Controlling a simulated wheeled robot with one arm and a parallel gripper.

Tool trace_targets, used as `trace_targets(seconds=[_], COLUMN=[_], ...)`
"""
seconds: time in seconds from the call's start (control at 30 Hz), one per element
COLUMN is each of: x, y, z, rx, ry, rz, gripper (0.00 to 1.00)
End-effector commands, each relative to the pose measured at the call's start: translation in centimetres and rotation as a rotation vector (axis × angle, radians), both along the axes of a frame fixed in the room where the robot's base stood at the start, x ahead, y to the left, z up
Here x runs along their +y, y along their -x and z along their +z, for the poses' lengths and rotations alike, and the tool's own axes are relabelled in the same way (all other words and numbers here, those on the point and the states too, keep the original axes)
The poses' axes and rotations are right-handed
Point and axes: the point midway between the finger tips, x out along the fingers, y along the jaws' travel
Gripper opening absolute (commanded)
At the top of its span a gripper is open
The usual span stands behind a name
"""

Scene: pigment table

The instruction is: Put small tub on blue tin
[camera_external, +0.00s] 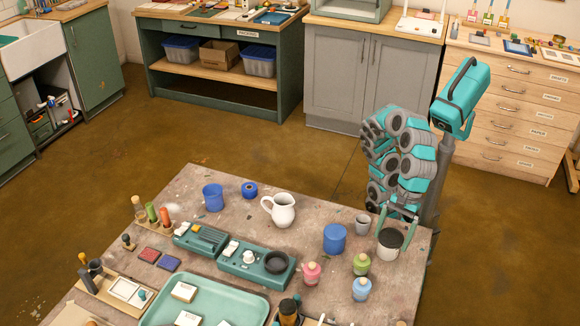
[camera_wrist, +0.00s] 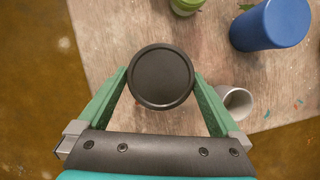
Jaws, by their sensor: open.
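The small tub (camera_external: 388,252) is white with a dark round lid and stands upright near the table's right corner. Its lid (camera_wrist: 161,77) fills the space between my fingers in the wrist view; its body is hidden there. My gripper (camera_external: 397,222) is open, with one green finger on each side of the tub. I cannot tell whether the fingers touch it. The blue tin (camera_external: 336,240) stands upright to the left of the tub; it also shows at the upper right of the wrist view (camera_wrist: 272,24). Its top looks clear.
A grey cup (camera_external: 363,224) stands between the blue tin and the tub, close to my right finger in the wrist view (camera_wrist: 236,102). Green (camera_external: 361,265), blue (camera_external: 361,290) and pink (camera_external: 312,273) bottles stand in front of the tin. A white jug (camera_external: 281,210) is behind left.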

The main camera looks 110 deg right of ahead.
Motion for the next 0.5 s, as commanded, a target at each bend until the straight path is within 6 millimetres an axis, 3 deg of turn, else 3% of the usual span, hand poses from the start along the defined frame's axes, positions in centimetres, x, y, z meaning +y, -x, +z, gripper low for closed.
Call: trace_targets(seconds=[0.2,0.5], x=[0.5,0.7], y=[-1.1,-1.3], z=[-3.1,-3.6], rx=[0.002,0.001], ry=[0.005,0.0], rz=[0.0,0.0], gripper=[1.0,0.99])
